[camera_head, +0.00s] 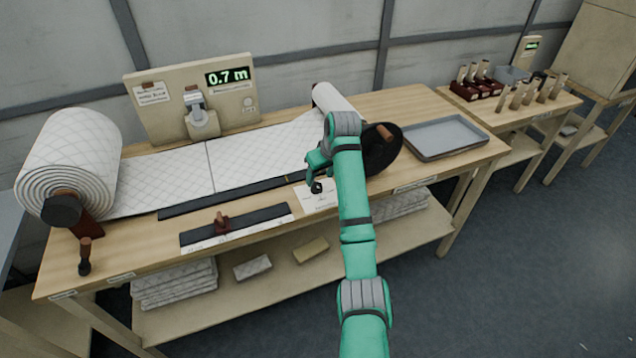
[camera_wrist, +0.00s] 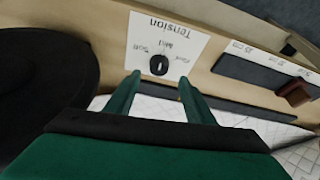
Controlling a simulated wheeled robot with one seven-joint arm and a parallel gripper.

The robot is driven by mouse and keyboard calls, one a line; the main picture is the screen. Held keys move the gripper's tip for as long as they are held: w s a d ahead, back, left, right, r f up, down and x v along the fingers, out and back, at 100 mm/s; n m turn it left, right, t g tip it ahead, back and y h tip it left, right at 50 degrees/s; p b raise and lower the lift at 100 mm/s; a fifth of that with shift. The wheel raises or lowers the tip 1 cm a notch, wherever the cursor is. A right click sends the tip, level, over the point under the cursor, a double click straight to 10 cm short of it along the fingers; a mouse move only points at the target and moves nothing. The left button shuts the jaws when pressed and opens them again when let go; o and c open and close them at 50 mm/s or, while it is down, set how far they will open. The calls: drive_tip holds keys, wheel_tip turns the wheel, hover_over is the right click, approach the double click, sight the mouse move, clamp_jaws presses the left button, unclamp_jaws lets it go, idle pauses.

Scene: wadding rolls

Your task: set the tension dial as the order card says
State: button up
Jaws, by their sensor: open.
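The tension dial (camera_wrist: 159,65) is a small black knob on a white plate (camera_wrist: 150,42) marked "Tension", with small position words around it that are hard to read. The plate also shows in the head view (camera_head: 317,197) near the bench's front edge. My gripper (camera_wrist: 160,79) is open and empty in the wrist view, its green fingertips pointing at the dial and just short of it, one to each side. In the head view my gripper (camera_head: 318,172) hangs over the plate and hides part of it. Small printed cards (camera_head: 151,93) are on the back board, their text too small to read.
A black wheel (camera_head: 384,152) with a wooden handle stands close right of my gripper. Quilted wadding (camera_head: 255,152) runs from a big roll (camera_head: 68,155) across the bench. A slider track (camera_head: 237,228) lies left of the plate. A grey tray (camera_head: 445,138) sits at right. A display (camera_head: 227,76) reads 0.7 m.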

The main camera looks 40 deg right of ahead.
sight(316, 185)
drive_tip(key=shift+x, duration=2.9)
drive_tip(key=shift+d, duration=0.15)
drive_tip(key=c, duration=1.1)
drive_tip(key=shift+o, duration=0.2)
drive_tip(key=shift+o, duration=0.2)
drive_tip(key=shift+m, duration=0.3)
drive_tip(key=m, duration=0.1)
drive_tip(key=m+h, duration=0.1)
drive_tip(key=m, duration=0.1)
drive_tip(key=m+h, duration=0.1)
drive_tip(key=m, duration=0.1)
drive_tip(key=shift+w+a+g, duration=0.1)
drive_tip(key=shift+a+g, duration=0.2)
drive_tip(key=shift+g, duration=0.1)
drive_tip(key=m+g, duration=0.1)
drive_tip(key=m, duration=0.2)
drive_tip(key=m+h, duration=0.1)
drive_tip(key=m, duration=0.2)
drive_tip(key=shift+w+g+h, duration=0.1)
drive_tip(key=shift+g+h, duration=0.2)
drive_tip(key=shift+g, duration=0.1)
drive_tip(key=shift+m, duration=0.3)
drive_tip(key=shift+c, duration=0.2)
